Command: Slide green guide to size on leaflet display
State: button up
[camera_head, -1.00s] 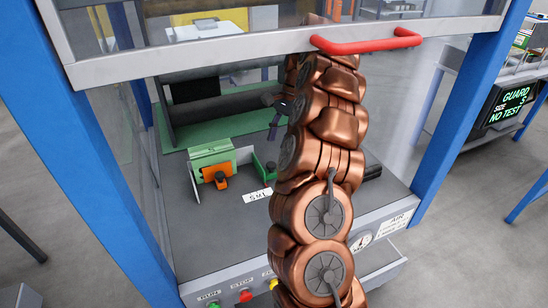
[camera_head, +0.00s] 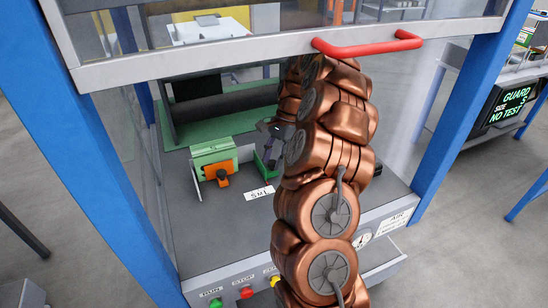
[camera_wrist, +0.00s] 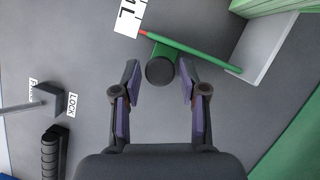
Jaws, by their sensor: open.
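The green guide (camera_head: 262,164) stands on the grey bed inside the guarded machine, with my arm close to its right. A white size scale (camera_head: 259,193) lies in front of the guide; S, M and L show in part. The display (camera_head: 513,108) reads GUARD, SIZE S, NO TEST.
An orange clamp (camera_head: 222,176) sits on a green block left of the guide. The raised clear guard with a red handle (camera_head: 368,44) is above my arm. Blue posts flank the opening. A grey lever (camera_wrist: 45,101) by a LOCK label is at lower left in the wrist view.

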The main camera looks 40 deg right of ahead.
grip_shut()
dwell(0.4)
